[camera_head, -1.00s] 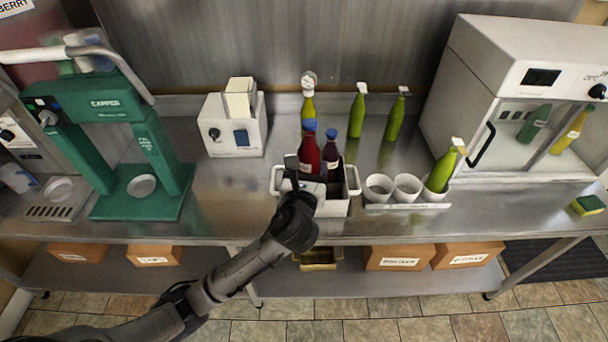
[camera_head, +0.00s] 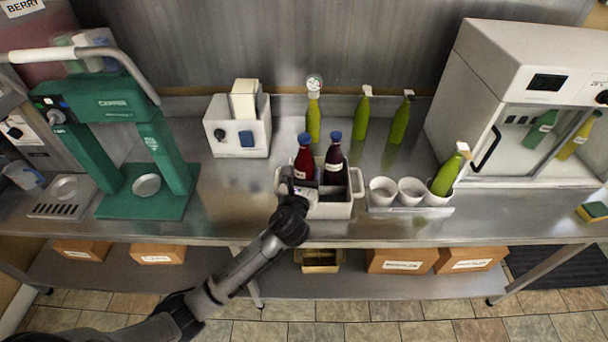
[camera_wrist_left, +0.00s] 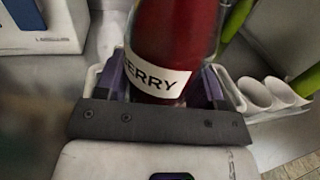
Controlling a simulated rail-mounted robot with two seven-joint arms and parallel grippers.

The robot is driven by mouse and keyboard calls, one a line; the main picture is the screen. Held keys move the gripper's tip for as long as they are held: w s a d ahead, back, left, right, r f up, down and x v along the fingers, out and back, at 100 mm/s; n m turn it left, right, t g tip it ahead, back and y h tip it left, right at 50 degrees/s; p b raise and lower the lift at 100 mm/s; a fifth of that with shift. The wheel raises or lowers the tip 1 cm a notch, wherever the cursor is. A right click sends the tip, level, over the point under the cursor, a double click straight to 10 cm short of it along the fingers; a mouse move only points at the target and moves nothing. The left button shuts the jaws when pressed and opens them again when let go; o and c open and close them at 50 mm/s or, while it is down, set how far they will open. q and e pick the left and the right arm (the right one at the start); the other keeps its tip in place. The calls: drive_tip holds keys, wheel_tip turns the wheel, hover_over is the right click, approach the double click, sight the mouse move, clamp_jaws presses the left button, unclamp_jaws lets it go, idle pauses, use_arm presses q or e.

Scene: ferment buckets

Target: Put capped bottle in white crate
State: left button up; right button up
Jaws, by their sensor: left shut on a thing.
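The red bottle (camera_head: 303,160) has a blue cap and stands upright at the left part of the white crate (camera_head: 335,211). My left gripper (camera_head: 297,185) is shut on it from the front. In the left wrist view the bottle (camera_wrist_left: 178,35) sits between the two fingers, and its white label ends in "ERRY". A dark purple bottle (camera_head: 334,158), also blue-capped, stands in the crate just to the right. The red bottle's base is hidden by the gripper and crate wall, so I cannot tell whether it touches the crate floor. My right gripper is not in view.
White cups (camera_head: 411,190) stand right of the crate, with a green bottle (camera_head: 447,174) leaning in one. Three slim bottles (camera_head: 364,118) stand behind. A white box (camera_head: 238,125) and a green press (camera_head: 145,180) are left, a glass-doored cabinet (camera_head: 530,100) right. Steel counter left of the crate is clear.

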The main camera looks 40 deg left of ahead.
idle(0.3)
use_arm(q)
drive_tip(key=shift+f, duration=0.1)
drive_tip(key=shift+f, duration=0.35)
drive_tip(key=shift+f, duration=0.1)
drive_tip(key=o, duration=1.4)
